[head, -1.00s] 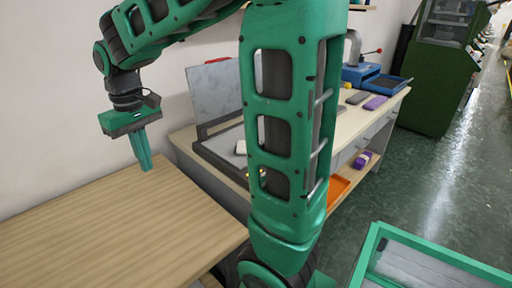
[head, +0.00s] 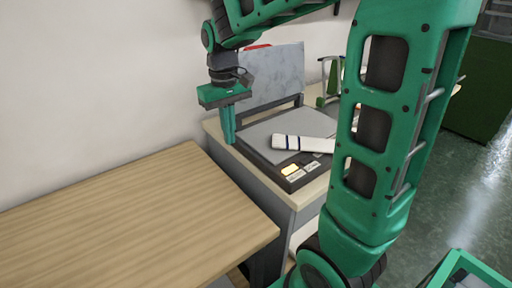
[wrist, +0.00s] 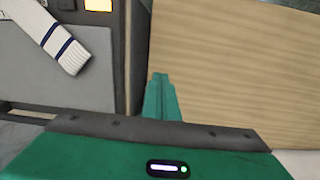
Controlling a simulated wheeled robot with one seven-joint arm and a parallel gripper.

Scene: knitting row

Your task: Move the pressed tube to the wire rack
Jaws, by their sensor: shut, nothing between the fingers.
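The pressed tube (head: 302,144) looks like a flat white knitted strip with dark blue bands. It lies on the grey plate of an open press (head: 262,135), and its right part is hidden behind my arm. The wrist view shows its banded end (wrist: 70,52) at the upper left. My gripper (head: 229,140) is shut and empty, pointing down near the press's left edge, to the left of the tube and apart from it. In the wrist view the closed fingers (wrist: 161,95) are over the gap beside the wooden table. I cannot make out a wire rack.
The press's grey lid (head: 272,75) stands raised at the back near the wall. A green frame (head: 330,80) stands behind, partly hidden.

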